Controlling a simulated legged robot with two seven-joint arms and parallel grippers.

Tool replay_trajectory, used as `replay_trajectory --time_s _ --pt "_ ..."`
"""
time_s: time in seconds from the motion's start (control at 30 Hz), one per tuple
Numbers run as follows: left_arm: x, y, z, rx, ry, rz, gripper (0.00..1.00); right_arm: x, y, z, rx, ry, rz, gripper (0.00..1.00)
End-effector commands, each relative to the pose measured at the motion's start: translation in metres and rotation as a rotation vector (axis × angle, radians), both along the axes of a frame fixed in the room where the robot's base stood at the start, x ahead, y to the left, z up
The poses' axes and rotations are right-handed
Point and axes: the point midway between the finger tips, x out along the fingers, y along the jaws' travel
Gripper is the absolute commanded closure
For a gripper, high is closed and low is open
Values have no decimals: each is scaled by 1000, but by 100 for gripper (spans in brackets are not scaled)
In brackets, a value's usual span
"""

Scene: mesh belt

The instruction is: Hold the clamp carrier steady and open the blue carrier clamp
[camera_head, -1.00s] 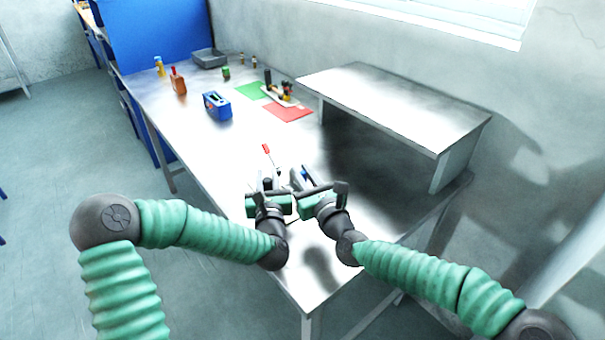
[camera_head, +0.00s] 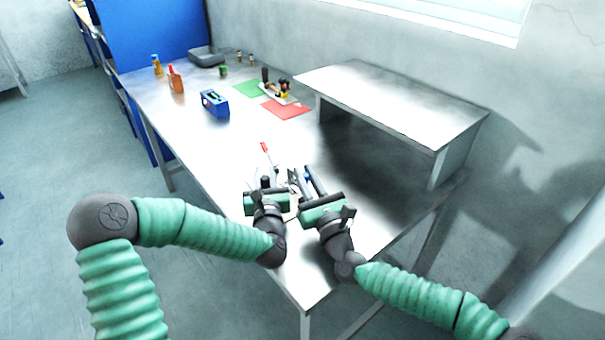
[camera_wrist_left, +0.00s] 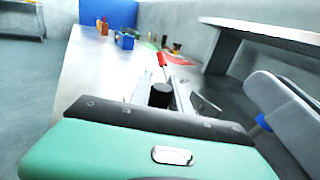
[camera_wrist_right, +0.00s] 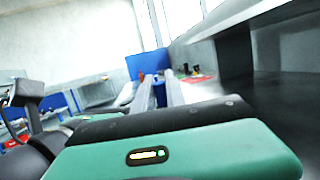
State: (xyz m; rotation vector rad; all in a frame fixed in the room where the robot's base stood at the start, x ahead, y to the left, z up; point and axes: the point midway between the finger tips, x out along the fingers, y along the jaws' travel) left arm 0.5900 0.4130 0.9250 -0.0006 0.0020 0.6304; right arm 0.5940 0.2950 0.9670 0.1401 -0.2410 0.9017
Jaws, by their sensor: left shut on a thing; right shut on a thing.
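My left gripper (camera_head: 267,181) is low over the near part of the steel table, shut on the clamp carrier. In the left wrist view a dark round part (camera_wrist_left: 160,95) shows between its fingers, with a grey metal plate of the clamp carrier (camera_wrist_left: 205,105) beside it. My right gripper (camera_head: 309,182) is just to the right, angled to the left, shut on the blue carrier clamp (camera_head: 309,173). The blue clamp shows between its fingers in the right wrist view (camera_wrist_right: 159,95). The grippers hide much of the carrier; how far the clamp is open cannot be told.
A red-handled tool (camera_head: 264,147) lies just beyond the left gripper. A raised steel shelf (camera_head: 400,100) stands to the right. Farther back are a blue box (camera_head: 215,103), a red mat (camera_head: 287,110), a green mat (camera_head: 247,88), bottles and a grey tray (camera_head: 206,56). The left-middle tabletop is clear.

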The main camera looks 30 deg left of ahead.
Motion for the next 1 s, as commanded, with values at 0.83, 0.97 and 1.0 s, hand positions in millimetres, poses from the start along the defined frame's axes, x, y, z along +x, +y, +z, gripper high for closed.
replay_trajectory --time_s 0.83,0.97,1.0 --pt "0 0 1 1 -2 0 100 -9 -12 -6 -2 3 0 62" --pt "0 0 1 1 -2 1 100 -24 -33 -14 -1 5 1 62" --pt "0 0 1 1 -2 1 100 -29 -39 -16 -1 5 1 62"
